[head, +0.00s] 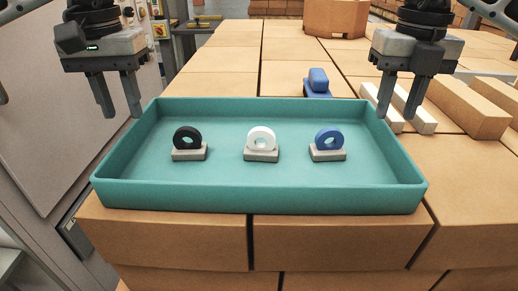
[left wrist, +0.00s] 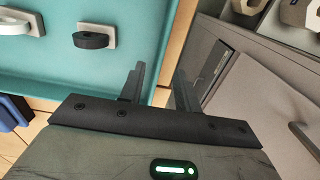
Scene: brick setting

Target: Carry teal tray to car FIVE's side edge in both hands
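The teal tray (head: 262,198) lies flat on top of stacked tan bricks. It carries a black ring (head: 187,138), a white ring (head: 262,138) and a blue ring (head: 329,138), each upright on a grey block. My left gripper (head: 120,108) is open above the tray's left rim, near its far corner. In the left wrist view its fingers (left wrist: 160,85) point down at the tray's edge (left wrist: 168,40), with no contact clear. My right gripper (head: 397,108) is open near the right rim, by the far corner. No car marked FIVE can be made out.
A blue object (head: 318,84) stands behind the tray. White bars (head: 400,108) and long tan bricks (head: 467,108) lie to the right. Grey cabinets (head: 70,90) stand at the left, beside the brick stack.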

